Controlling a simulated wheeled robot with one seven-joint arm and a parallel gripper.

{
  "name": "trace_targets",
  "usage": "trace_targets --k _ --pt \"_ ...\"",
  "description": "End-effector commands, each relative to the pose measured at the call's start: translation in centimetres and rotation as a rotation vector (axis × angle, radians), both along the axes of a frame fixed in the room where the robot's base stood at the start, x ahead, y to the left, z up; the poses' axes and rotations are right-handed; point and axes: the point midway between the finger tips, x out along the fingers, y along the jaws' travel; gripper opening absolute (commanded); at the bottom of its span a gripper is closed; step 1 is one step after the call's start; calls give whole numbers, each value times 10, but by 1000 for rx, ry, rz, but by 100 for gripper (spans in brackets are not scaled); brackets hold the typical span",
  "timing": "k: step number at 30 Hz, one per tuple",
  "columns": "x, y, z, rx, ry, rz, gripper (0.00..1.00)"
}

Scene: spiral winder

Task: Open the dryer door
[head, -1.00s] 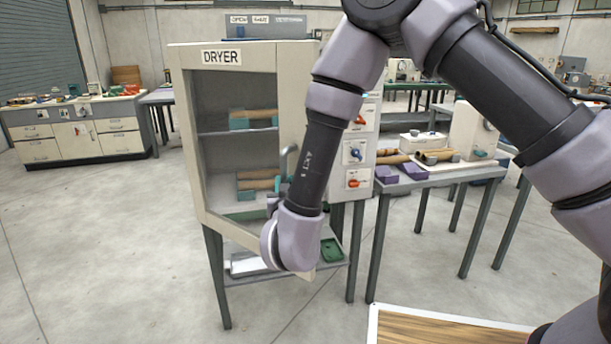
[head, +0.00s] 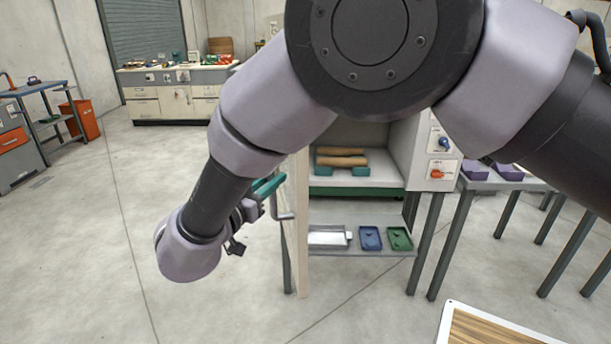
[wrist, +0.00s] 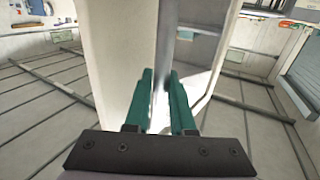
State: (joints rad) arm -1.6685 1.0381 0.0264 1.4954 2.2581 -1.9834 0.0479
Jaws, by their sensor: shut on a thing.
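The cream dryer cabinet (head: 405,150) stands right of centre in the head view, partly hidden behind my arm. Its door (head: 301,235) is swung out toward me and shows nearly edge-on, so the inside is exposed. My gripper (head: 270,186), with teal fingers, is at the door's left face, shut on the grey door handle (head: 284,216). In the wrist view my gripper (wrist: 163,98) has one finger on each side of the upright handle bar (wrist: 167,40), and a pale door panel (wrist: 120,50) fills the left.
Rolls on teal supports (head: 342,160) lie inside the dryer. A lower shelf holds a white tray (head: 327,237), a blue tray (head: 370,238) and a green tray (head: 399,238). A table (head: 505,185) stands at the right.

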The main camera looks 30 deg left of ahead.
Motion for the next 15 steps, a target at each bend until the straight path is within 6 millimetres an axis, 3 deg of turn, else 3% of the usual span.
trace_targets --k 6,15 --pt "-23 34 -1 1 -2 -10 0" --pt "-37 56 0 0 -1 -11 0"
